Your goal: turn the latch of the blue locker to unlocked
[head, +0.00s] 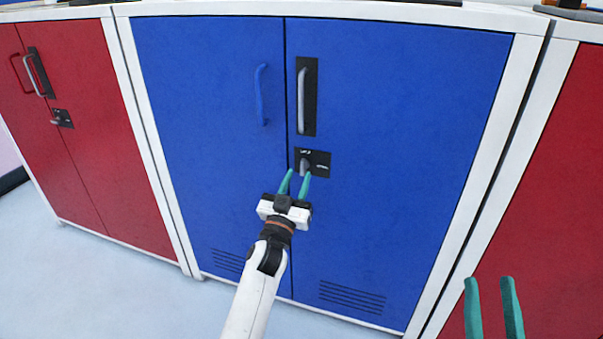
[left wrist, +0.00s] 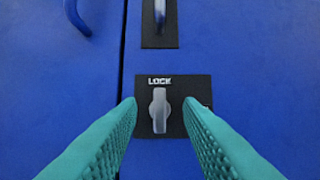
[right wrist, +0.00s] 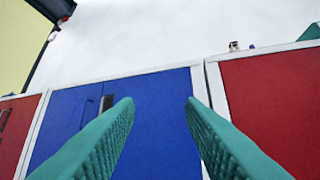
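The blue locker (head: 400,120) stands ahead with both doors shut. Its latch is a grey knob (head: 305,166) on a black plate (head: 322,158) on the right door, below the grey handle. In the left wrist view the latch knob (left wrist: 159,110) stands upright under the word LOCK; other lettering at the plate's right edge is mostly hidden by a finger. My left gripper (head: 298,178) is open in front of the plate, with a teal finger on each side of the knob and gaps between. My right gripper (head: 491,285) is open and empty at the lower right.
A grey handle (head: 301,98) on a black backing sits above the latch, and a blue handle (head: 261,95) is on the left door. Red lockers stand at the left (head: 85,130) and right (head: 560,200). The pale floor (head: 90,285) is clear at lower left.

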